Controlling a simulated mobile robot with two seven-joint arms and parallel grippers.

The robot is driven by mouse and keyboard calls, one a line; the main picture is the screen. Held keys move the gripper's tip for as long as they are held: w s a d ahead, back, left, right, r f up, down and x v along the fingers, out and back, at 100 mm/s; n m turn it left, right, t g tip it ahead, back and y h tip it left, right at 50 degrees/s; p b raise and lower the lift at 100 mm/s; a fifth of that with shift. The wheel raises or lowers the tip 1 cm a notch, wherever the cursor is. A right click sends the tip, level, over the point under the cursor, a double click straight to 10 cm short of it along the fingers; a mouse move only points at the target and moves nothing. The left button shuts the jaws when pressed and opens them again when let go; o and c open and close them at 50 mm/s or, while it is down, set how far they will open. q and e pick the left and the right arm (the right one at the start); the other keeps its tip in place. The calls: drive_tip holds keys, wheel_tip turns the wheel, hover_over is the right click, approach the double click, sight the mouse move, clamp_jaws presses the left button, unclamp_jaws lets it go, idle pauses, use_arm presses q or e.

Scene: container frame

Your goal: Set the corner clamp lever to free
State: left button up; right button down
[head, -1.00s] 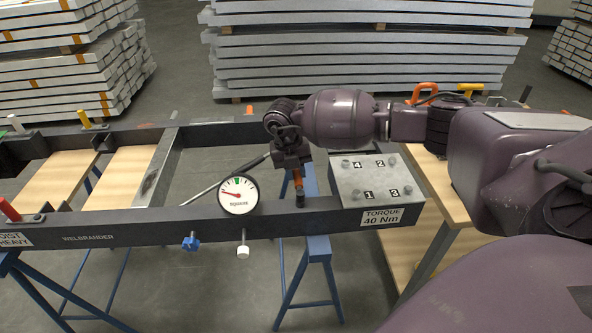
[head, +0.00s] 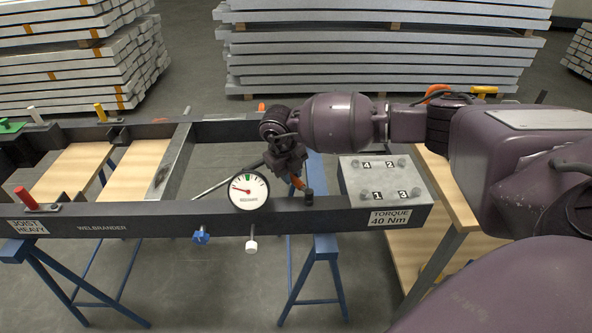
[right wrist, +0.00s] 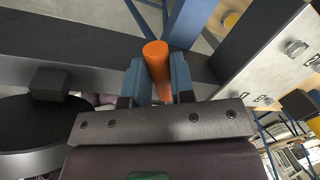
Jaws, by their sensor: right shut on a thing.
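An orange lever (head: 298,182) stands on a black pivot (head: 308,195) on the near rail, close to the right corner of the frame. It leans to the left from its pivot. My right gripper (head: 293,172) is shut on this lever and hides its upper part. In the right wrist view the orange lever (right wrist: 157,62) sits between the two blue fingers. I take it for the corner clamp lever; no label for free shows. My left gripper is not in view.
A round gauge (head: 249,190) stands left of the lever on the near rail (head: 170,222). A blue knob (head: 201,237) and a white knob (head: 251,246) hang below. A metal torque block (head: 385,180) with numbered bolts is close on the right. My arm crosses above it.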

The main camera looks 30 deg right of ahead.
drive_tip(key=shift+a+n, duration=0.5)
drive_tip(key=shift+n, duration=0.2)
drive_tip(key=shift+s, duration=0.1)
drive_tip(key=c, duration=1)
unclamp_jaws()
drive_tip(key=shift+o, duration=0.2)
wheel_tip(320, 180, up, 11)
drive_tip(key=a+p, duration=0.2)
drive_tip(key=shift+s+f, duration=0.15)
drive_tip(key=shift+f, duration=0.05)
